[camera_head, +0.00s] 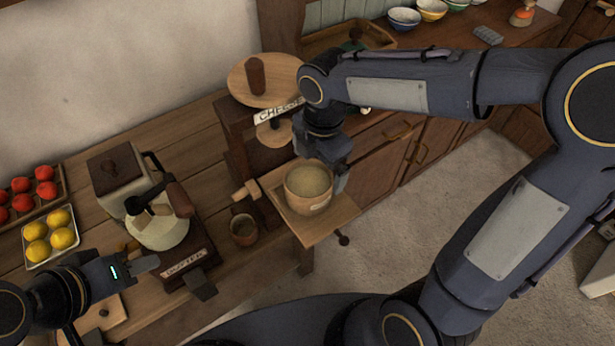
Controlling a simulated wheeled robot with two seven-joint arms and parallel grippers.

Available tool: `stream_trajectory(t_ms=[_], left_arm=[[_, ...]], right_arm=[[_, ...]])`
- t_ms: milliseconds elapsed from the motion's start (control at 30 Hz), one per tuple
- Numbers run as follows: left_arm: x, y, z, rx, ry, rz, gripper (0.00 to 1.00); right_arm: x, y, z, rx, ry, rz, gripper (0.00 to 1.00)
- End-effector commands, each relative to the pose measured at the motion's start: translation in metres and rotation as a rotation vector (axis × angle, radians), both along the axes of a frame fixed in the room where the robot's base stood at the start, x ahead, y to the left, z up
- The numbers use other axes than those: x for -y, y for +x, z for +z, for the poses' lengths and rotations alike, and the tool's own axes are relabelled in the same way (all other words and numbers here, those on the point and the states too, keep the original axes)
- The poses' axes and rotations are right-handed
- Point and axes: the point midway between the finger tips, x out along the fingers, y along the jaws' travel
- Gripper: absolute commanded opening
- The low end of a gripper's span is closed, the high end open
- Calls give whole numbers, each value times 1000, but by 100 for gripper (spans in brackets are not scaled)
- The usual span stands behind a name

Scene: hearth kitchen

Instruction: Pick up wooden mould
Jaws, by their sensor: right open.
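A round wooden tub with a pale top (308,190), which looks to be the wooden mould, stands upright on a small wooden board (336,216) in front of the CHEESE stand. My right gripper (323,163) is open and reaches down from above at the tub's back edge. One grey finger shows beside the tub's right side. I cannot tell whether it touches. My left gripper (146,263) is at the lower left, near the BUTTER stand (186,262), away from the tub. Its jaw state is unclear.
The CHEESE stand (237,140) carries a round wooden disc (262,80) close behind my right gripper. A small brown mug (243,231) is left of the tub. Open floor lies to the right.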

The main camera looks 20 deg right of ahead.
Motion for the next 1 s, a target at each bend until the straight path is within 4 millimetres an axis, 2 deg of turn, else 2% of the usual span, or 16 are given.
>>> stream_trajectory(t_ms=[100, 200, 467, 700, 1000], left_arm=[[0, 0, 7, -1, 0, 0, 36], [0, 0, 8, -1, 0, 0, 36], [0, 0, 11, -1, 0, 0, 36], [0, 0, 17, 0, 0, 0, 36], [0, 0, 17, -1, 0, 0, 36]], right_arm=[[-13, 9, -2, -17, -25, 148, 100], [-16, 11, -11, -22, -35, 193, 100], [-16, 11, -40, -24, -35, 195, 100], [-16, 12, -75, -24, -34, 193, 100], [-16, 13, -82, -20, -32, 191, 100]])
